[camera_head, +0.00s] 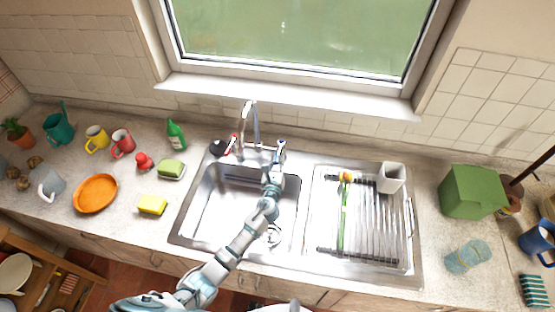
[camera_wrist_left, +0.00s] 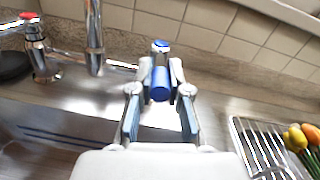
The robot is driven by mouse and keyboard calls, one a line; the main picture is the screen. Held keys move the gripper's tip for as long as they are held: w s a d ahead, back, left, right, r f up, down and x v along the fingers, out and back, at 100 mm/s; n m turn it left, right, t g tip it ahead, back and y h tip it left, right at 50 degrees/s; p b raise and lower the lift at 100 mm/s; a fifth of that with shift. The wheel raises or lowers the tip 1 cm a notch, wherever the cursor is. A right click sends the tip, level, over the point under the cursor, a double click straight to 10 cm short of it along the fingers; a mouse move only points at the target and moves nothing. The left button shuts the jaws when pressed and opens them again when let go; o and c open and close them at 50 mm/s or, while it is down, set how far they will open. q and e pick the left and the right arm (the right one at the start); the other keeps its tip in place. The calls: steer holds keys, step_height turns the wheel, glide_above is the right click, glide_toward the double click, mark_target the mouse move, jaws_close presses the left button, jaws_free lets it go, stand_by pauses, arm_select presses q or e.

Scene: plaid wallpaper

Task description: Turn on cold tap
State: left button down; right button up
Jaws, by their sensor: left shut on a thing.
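The cold tap (camera_head: 281,144) has a blue marking and stands right of the chrome spout (camera_head: 250,122) behind the sink. In the left wrist view, its blue cap (camera_wrist_left: 160,46) shows just beyond my fingers. My left gripper (camera_head: 276,170) reaches over the sink basin to the tap's front. The red-marked hot tap (camera_head: 232,141) stands left of the spout. My right gripper is not in view.
The sink basin (camera_head: 205,205) lies under my left arm. A drying rack (camera_head: 375,240) with a white cup holder (camera_head: 391,178) is to the right. A yellow sponge (camera_head: 152,204) and green bottle (camera_head: 176,135) stand left. The window is behind.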

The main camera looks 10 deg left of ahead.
arm_select(q)
steer(key=d+n+y+b, duration=0.1)
steer(key=y, duration=0.1)
steer(key=d+n+y+b, duration=0.1)
steer(key=y, duration=0.1)
steer(key=shift+w+d+n+g, duration=0.15)
steer(key=shift+n+g, duration=0.15)
steer(key=c, duration=1.1)
jaws_free()
steer(key=v, duration=1.2)
steer(key=shift+w, duration=0.1)
